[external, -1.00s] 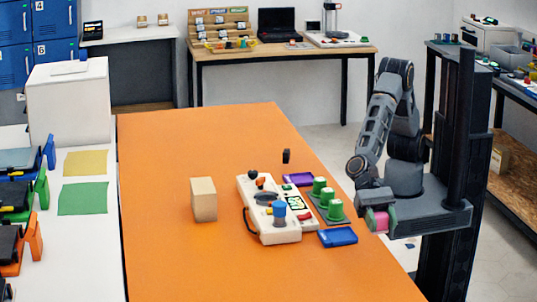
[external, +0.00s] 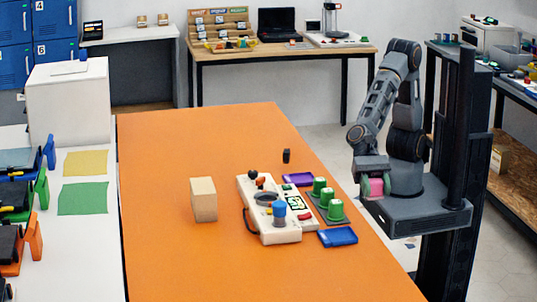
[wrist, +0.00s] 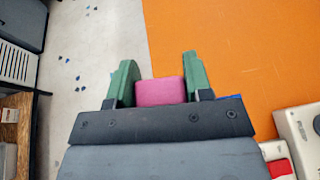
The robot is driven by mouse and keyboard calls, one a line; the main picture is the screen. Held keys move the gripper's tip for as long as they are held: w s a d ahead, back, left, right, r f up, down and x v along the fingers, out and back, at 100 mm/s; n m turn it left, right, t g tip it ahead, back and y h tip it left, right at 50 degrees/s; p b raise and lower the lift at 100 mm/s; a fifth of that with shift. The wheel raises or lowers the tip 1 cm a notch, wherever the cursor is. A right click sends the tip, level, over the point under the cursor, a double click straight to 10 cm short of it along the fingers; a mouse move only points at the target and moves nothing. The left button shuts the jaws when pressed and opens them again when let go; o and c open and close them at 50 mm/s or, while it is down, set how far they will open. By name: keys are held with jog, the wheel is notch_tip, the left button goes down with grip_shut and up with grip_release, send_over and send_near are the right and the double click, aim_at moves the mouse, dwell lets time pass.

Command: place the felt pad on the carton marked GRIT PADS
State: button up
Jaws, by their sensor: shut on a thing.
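My gripper (external: 374,188) is shut on a pink block-like thing, which I take to be the felt pad (external: 377,187). In the wrist view the pink pad (wrist: 160,91) sits between the two green fingers of my gripper (wrist: 160,80). It is held up beside the right edge of the orange table. No lettering GRIT PADS can be read. Small cartons stand on the back-left counter (external: 142,21) and on the right rack's lower shelf (external: 500,158).
The orange table (external: 160,260) carries a tan block (external: 204,199), a white control panel (external: 280,236), green cylinders (external: 336,210) and a blue tray (external: 338,237). Its front and far left are clear. The dark rack (external: 515,200) stands behind my arm on the right.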

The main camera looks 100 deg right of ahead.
jog(key=w+d+r+m+t+h+p, duration=0.1)
jog(key=w+d+r+m+t+h, duration=0.25)
jog(key=w+d, duration=0.65)
jog(key=w+d+r+m+t+h+p, duration=0.1)
jog(key=w+d+r+m+t+h, duration=0.25)
jog(key=w+d, duration=0.6)
jog(key=w+d+r+m+t+h+p, duration=0.15)
jog(key=w+d+m+t, duration=0.3)
jog(key=w+d, duration=0.55)
jog(key=m, duration=0.1)
send_over(197, 187)
jog(key=s, duration=0.1)
notch_tip(197, 187, down, 8)
jog(key=shift+d+f, duration=0.1)
jog(key=shift+d, duration=0.05)
jog(key=shift+w+f, duration=0.2)
jog(key=shift+f, duration=0.1)
jog(key=shift+w+f+b, duration=0.15)
jog(key=shift+f+b, duration=0.1)
jog(key=shift+f, duration=0.65)
jog(key=shift+w+f+b, duration=0.1)
jog(key=shift+f+b, duration=0.1)
jog(key=shift+f, duration=0.7)
